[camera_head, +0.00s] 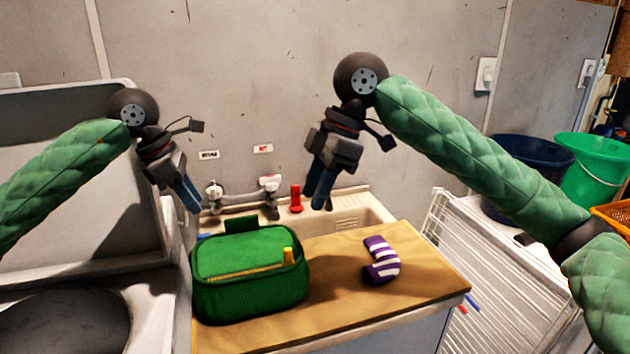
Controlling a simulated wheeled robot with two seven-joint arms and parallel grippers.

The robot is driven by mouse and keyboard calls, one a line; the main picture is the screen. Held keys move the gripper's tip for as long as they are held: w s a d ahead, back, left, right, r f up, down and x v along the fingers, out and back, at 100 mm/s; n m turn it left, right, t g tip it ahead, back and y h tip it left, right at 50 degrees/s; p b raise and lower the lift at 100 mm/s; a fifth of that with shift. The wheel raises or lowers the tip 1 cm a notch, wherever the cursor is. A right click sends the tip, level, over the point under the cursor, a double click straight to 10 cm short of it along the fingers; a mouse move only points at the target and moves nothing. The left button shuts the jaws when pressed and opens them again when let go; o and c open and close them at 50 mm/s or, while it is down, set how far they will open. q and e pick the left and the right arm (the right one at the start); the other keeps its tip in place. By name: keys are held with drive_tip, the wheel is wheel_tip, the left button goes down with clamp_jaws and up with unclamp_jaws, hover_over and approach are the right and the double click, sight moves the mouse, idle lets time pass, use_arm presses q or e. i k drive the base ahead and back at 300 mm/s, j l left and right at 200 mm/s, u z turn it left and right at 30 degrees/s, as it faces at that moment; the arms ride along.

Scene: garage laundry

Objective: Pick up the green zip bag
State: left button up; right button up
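The green zip bag (247,293) stands on the left part of a wooden board, with a yellow zip along its top front edge and a small yellow pull at its right. My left gripper (192,207) hangs above and left of the bag, apart from it, fingers pointing down. My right gripper (321,206) hangs above and right of the bag, also apart from it, fingers pointing down. Nothing shows between the fingers of either gripper. The fingers are small and seen at an angle, so their gap is hard to judge.
A purple-and-white striped sock (381,260) lies on the wooden board (335,300), right of the bag. A sink (352,215) with taps and a red item (296,199) lies behind. A white drying rack (500,270) stands at right, with blue (528,160) and green (592,172) buckets beyond.

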sight(239, 273)
drive_tip(key=k, duration=1)
